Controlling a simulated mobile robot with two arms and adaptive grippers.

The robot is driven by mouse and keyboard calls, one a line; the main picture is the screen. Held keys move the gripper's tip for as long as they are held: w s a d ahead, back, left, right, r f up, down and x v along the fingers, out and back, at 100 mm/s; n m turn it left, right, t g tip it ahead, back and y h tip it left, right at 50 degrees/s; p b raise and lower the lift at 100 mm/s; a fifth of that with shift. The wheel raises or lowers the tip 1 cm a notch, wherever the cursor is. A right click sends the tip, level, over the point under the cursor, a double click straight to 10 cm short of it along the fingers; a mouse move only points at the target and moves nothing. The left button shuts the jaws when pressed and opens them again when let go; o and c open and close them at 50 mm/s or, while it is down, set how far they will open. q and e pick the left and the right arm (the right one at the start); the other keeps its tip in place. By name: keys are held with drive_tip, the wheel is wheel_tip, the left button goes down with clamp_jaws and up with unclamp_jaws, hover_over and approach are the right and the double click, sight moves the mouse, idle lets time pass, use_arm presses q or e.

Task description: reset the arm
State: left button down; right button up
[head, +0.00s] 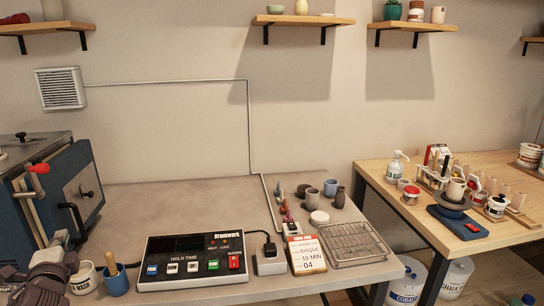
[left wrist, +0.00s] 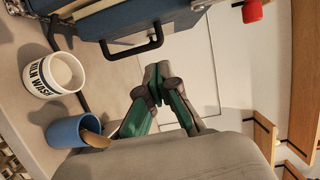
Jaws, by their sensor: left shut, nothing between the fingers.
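My left gripper (head: 60,240) is at the lower left of the head view, in front of the blue kiln (head: 78,185). In the left wrist view the left gripper (left wrist: 158,78) has its fingertips together with nothing between them. It is apart from the kiln's black handle (left wrist: 135,50). A white kiln wash cup (head: 84,281) and a blue cup (head: 116,283) with a wooden-handled tool stand just right of the gripper in the head view. Both the white cup (left wrist: 52,74) and the blue cup (left wrist: 72,130) show in the left wrist view. My right gripper is not in view.
A control box (head: 193,260) with a row of switches, a white card (head: 306,254) and a wire rack (head: 354,244) lie along the grey table's front. Small cups stand behind them. A wooden table (head: 400,172) with jars and tools is at right. The grey table's back left is clear.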

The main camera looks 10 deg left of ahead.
use_arm(q)
drive_tip(key=s+d+f+n+g+h, duration=0.2)
drive_tip(key=s+d+f+g+h, duration=0.15)
drive_tip(key=d+f, duration=0.55)
drive_tip(key=s+d+f+n+g+h, duration=0.25)
drive_tip(key=s+d+f, duration=0.35)
drive_tip(key=f, duration=0.5)
drive_tip(key=s+d+f+n+g+h, duration=0.2)
drive_tip(key=s+d+f, duration=0.1)
drive_tip(key=s+d, duration=0.55)
drive_tip(key=s+d+f+n+g+h, duration=0.2)
drive_tip(key=s+d+f+g+h, duration=0.3)
drive_tip(key=d, duration=0.6)
drive_tip(key=s+f+y, duration=0.2)
drive_tip(key=s+f, duration=0.1)
drive_tip(key=f, duration=2.4)
drive_tip(key=s+a+f, duration=0.3)
drive_tip(key=s+f, duration=1.1)
drive_tip(key=s, duration=0.2)
drive_tip(key=shift+a+f+y, duration=0.15)
drive_tip(key=shift+y, duration=0.15)
